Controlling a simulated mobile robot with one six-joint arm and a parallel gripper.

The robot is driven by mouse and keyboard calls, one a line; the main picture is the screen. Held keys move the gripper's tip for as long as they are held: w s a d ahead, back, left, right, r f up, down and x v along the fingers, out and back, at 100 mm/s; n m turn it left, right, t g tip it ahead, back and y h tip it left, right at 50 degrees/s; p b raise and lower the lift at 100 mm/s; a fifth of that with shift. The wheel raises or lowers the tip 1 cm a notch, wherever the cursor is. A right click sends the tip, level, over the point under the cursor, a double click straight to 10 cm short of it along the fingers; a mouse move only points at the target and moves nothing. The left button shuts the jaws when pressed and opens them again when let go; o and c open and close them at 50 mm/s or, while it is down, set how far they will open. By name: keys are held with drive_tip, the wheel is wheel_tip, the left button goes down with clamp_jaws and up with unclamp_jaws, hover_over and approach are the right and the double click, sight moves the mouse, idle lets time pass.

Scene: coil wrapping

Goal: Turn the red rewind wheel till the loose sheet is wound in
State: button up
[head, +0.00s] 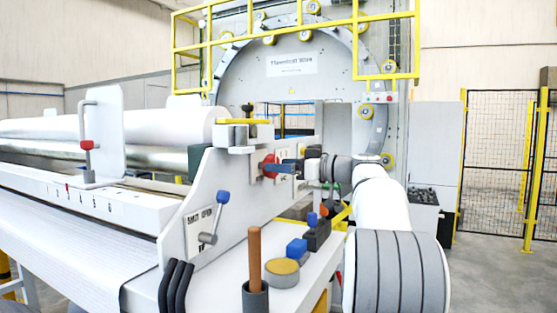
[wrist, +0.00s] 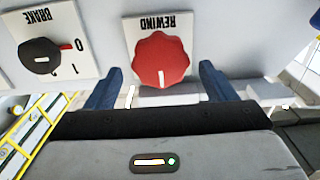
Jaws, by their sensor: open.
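The red rewind wheel (wrist: 162,60) is a lobed knob under an upside-down REWIND label in the wrist view. Its white mark points down in that picture. In the head view the wheel (head: 269,166) sits on the machine's grey side panel, partly hidden by my gripper. My gripper (wrist: 160,84) is open, one blue finger on each side of the wheel's lower part; I cannot tell whether they touch it. It also shows in the head view (head: 288,167). A pale sheet (head: 75,245) slopes along the machine's front; I cannot tell whether it is the loose one.
A black BRAKE knob (wrist: 40,56) with a red pointer towards 0 is left of the wheel in the wrist view. A blue-knobbed lever (head: 213,220) stands out from the panel.

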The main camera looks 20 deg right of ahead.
drive_tip(key=shift+x, duration=1)
drive_tip(key=shift+c, duration=0.2)
drive_tip(key=c, duration=1)
